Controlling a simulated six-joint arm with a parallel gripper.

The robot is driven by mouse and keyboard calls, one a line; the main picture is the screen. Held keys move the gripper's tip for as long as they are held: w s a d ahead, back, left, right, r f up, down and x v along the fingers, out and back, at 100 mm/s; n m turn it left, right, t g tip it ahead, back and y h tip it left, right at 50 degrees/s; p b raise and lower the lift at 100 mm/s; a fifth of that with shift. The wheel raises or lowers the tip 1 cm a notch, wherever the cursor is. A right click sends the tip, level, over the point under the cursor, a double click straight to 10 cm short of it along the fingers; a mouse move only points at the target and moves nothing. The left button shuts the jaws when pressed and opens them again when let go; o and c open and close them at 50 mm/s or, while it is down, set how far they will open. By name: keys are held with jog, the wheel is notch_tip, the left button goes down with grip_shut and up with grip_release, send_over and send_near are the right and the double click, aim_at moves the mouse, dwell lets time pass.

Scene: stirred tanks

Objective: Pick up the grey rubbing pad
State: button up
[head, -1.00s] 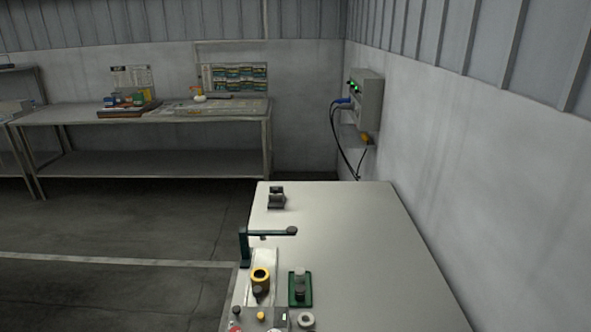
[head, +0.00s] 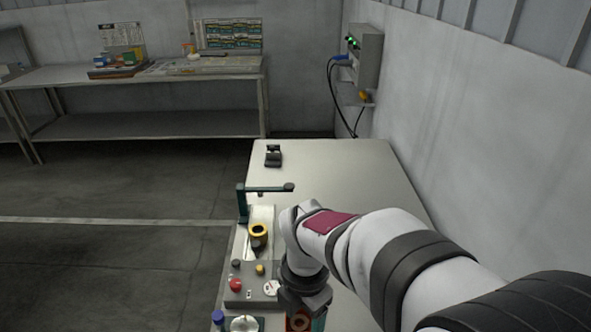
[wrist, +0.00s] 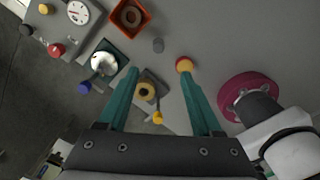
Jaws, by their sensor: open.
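A dark grey block with a yellow ring (wrist: 147,90) lies below, in the gap between the fingers. In the head view, my arm covers the middle of the table, and no grey pad can be made out there.
An orange square box (wrist: 130,18) and a white disc on a green base (wrist: 104,62) stand near the fingers. A control panel (head: 247,297) and a green post with an arm (head: 242,205) line the table's left side. The far right tabletop (head: 350,165) is clear.

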jog(key=shift+n, duration=0.4)
notch_tip(320, 180, down, 16)
jog(key=shift+w+a+f, duration=0.1)
jog(key=shift+w+a, duration=0.05)
grip_shut()
